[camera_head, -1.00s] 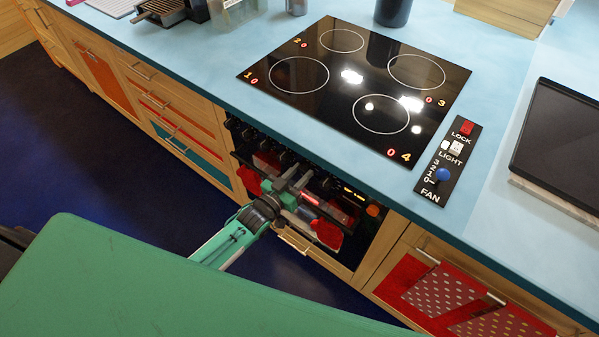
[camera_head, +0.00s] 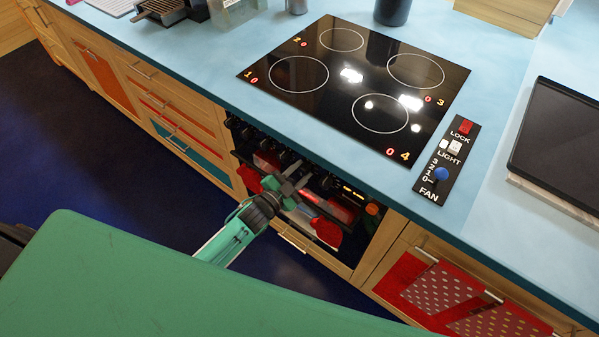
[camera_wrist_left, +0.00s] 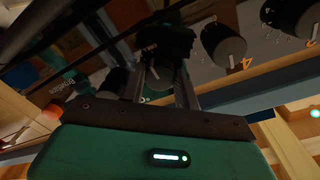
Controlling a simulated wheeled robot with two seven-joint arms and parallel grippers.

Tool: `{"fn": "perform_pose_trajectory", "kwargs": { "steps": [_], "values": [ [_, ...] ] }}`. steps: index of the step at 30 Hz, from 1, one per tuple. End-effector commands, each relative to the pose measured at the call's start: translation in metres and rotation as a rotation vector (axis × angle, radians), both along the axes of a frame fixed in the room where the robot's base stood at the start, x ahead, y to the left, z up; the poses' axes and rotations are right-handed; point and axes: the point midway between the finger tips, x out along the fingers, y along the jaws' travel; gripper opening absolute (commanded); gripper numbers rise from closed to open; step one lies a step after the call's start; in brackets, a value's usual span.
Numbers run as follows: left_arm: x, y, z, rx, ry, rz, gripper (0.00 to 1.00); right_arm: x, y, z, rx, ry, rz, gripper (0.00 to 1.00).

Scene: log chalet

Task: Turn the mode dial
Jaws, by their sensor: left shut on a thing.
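My left gripper (camera_head: 300,178) is at the front of the oven (camera_head: 364,233), below the counter edge. In the left wrist view its two fingers (camera_wrist_left: 163,85) stand on either side of a dark round dial (camera_wrist_left: 160,76) with a pale mark, and are shut on it. The dial's label cannot be read, and the dark fingertips hide part of it. In the head view the gripper hides this dial. My right gripper is not in view.
More dark knobs (camera_wrist_left: 223,43) sit in a row beside the held dial. Above are the blue counter (camera_head: 300,120), the black hob (camera_head: 350,85) and the fan and light switch panel (camera_head: 448,160). Red-fronted drawers (camera_head: 420,275) are to the right.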

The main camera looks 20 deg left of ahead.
Motion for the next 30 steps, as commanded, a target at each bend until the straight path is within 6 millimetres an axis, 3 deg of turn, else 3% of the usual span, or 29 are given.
{"fn": "perform_pose_trajectory", "kwargs": {
  "steps": [19,20,22,30],
  "values": [
    [-0.0009,-0.0001,-0.0019,0.047,-0.013,0.0,0.09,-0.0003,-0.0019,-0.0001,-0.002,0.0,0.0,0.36],
    [-0.0009,-0.0001,-0.0018,0.047,-0.013,0.0,0.37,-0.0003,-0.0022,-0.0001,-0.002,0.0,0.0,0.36],
    [-0.0008,-0.0001,-0.0017,0.046,-0.013,-0.001,0.51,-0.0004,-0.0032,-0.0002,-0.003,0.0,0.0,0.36],
    [-0.0005,0.0,-0.0006,0.045,-0.015,0.0,0.53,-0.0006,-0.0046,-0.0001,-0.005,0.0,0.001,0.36]
  ]
}}
